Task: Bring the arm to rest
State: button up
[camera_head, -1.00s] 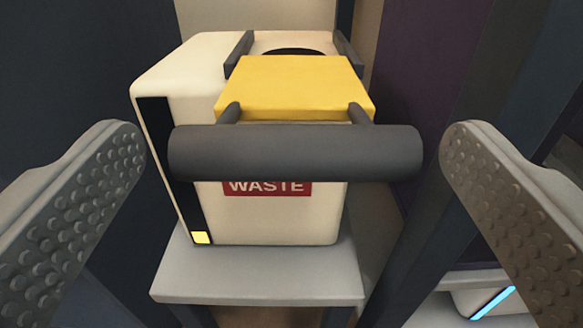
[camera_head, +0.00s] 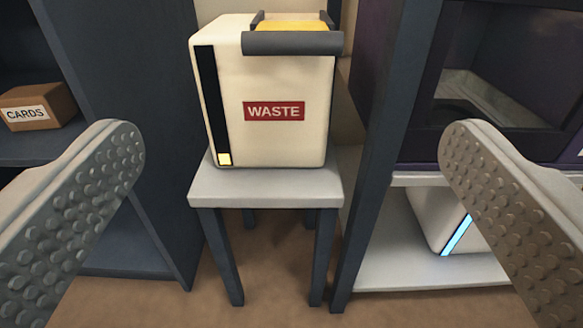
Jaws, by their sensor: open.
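My gripper (camera_head: 291,150) is open and empty, with one studded grey finger at the left of the view and one at the right. Ahead of it, beyond the fingertips, stands a cream waste box (camera_head: 270,140) with a red WASTE label. A yellow lid (camera_head: 292,26) with a dark grey bar handle (camera_head: 293,43) sits at the top of the box. The gripper is apart from the handle and the box. The opening of the box is hidden from this angle.
The box stands on a small grey table (camera_head: 265,187). A dark shelf at the left holds a cardboard CARDS box (camera_head: 37,106). At the right, a dark rack post (camera_head: 375,150) stands before a white device with a blue light strip (camera_head: 458,234). Bare floor shows in front.

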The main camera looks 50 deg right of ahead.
dwell(0.4)
jog(key=w+d+r+t+y, duration=0.2)
jog(key=r+y, duration=0.1)
jog(key=r, duration=0.5)
jog(key=w+d+r+t+y, duration=0.1)
jog(key=w+d+r+y, duration=0.1)
jog(key=r, duration=0.7)
jog(key=s+d+r+n+t+y, duration=0.1)
jog(key=s+d+r+n+y, duration=0.15)
jog(key=r, duration=0.55)
jog(key=s+d+r+n+t+y, duration=0.1)
jog(key=s+d+r+t+y, duration=0.15)
jog(key=r, duration=0.55)
jog(key=s+d+r+n+y, duration=0.1)
jog(key=s+d+r+n, duration=0.1)
jog(key=s, duration=0.8)
jog(key=s+d+r+n+g+y, duration=0.1)
jog(key=s+d+r+n, duration=0.1)
jog(key=s+d+r, duration=0.2)
jog(key=s+d+r+n+y, duration=0.1)
jog(key=s+d+r, duration=0.3)
jog(key=s, duration=1.3)
notch_tip(320, 180, up, 4)
jog(key=shift+s+f+n, duration=0.1)
jog(key=shift+s+n, duration=0.1)
jog(key=shift+n, duration=0.25)
